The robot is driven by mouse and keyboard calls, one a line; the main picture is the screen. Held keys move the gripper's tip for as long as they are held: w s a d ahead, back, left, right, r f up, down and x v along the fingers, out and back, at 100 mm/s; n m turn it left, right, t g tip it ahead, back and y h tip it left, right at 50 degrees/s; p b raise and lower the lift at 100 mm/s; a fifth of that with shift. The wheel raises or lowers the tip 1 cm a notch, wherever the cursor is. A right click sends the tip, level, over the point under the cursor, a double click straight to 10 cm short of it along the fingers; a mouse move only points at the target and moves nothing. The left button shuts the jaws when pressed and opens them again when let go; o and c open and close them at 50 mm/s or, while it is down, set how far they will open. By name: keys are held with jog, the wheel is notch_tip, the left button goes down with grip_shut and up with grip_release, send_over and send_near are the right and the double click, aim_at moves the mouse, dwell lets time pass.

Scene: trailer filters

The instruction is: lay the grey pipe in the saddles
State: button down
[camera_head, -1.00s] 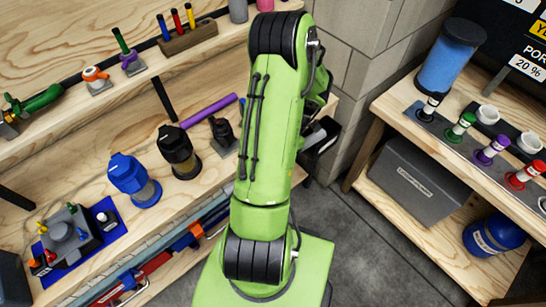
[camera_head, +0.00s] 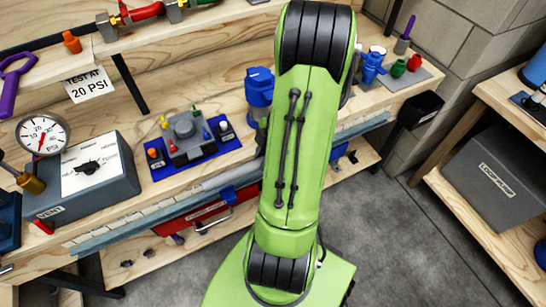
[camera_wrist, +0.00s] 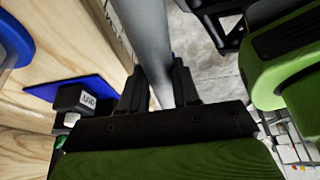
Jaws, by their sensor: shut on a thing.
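The grey pipe (camera_wrist: 148,35) is a smooth grey cylinder in the wrist view. It runs from the top edge down between the two dark fingers of my gripper (camera_wrist: 160,88), which is shut on it. Its far end is out of frame and its near end is hidden by the gripper body. I cannot make out the saddles in either view.
A wooden bench carries a gauge (camera_head: 43,135), a grey vent box (camera_head: 85,178), a grey device on a blue mat (camera_head: 190,137) and a blue filter housing (camera_head: 259,88). A grey bin (camera_head: 490,175) sits on the right shelf. Grey floor (camera_head: 400,235) is clear between.

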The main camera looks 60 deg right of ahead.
jog(key=shift+s+d, duration=0.1)
jog(key=shift+d, duration=0.15)
jog(key=shift+a, duration=0.1)
notch_tip(320, 180, down, 6)
jog(key=b, duration=0.5)
jog(key=shift+r+b, duration=0.1)
jog(key=shift+b, duration=0.25)
jog(key=shift+b, duration=0.5)
dwell(1.2)
jog(key=shift+f+b, duration=0.35)
jog(key=shift+f, duration=0.1)
jog(key=shift+f+b, duration=1.4)
jog(key=shift+f, duration=0.05)
jog(key=c, duration=0.8)
grip_release()
jog(key=shift+o, duration=0.2)
